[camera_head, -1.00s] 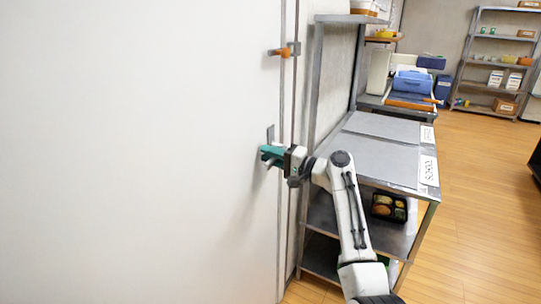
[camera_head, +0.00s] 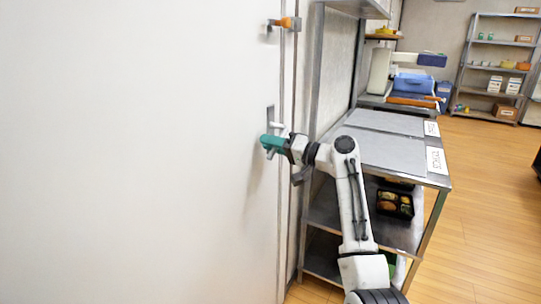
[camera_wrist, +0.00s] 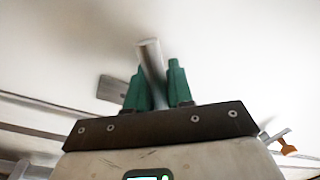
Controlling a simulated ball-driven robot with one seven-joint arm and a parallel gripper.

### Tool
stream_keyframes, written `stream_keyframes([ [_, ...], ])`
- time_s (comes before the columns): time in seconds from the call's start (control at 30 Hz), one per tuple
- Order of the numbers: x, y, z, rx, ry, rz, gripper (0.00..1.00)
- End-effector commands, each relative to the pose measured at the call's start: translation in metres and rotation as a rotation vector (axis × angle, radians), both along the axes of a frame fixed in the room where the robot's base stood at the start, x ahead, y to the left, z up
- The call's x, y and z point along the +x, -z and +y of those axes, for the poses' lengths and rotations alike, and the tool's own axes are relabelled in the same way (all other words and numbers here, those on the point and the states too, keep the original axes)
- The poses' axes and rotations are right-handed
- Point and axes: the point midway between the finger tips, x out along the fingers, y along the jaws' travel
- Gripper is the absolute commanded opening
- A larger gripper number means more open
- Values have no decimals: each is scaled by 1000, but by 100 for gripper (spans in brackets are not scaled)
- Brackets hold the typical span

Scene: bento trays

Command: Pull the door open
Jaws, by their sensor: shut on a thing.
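The door (camera_head: 140,150) is a large plain white panel that fills the left of the head view. Its grey metal handle (camera_wrist: 151,58) shows in the wrist view between the two green fingers of my gripper (camera_wrist: 158,85). In the head view, my gripper (camera_head: 272,145) is at the door's right edge, just below the handle plate (camera_head: 270,115). It is shut on the handle. The fingers hide part of the handle. The door appears flush with its frame.
An orange-tipped latch (camera_head: 287,23) sits higher on the door edge. A metal shelf unit (camera_head: 390,150) with grey tops stands right of the door, close to my arm. A bento tray (camera_head: 394,204) lies on its lower shelf. Wooden floor (camera_head: 480,220) is clear at right.

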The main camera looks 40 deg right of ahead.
Motion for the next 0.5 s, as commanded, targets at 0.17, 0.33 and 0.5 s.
stream_keyframes([
  [0.17, 1, 6, -3, -96, 1, -42, 0],
  [0.33, 2, 7, -5, -151, 1, -61, 0],
  [0.5, 2, 7, -6, -176, 1, -70, 0],
])
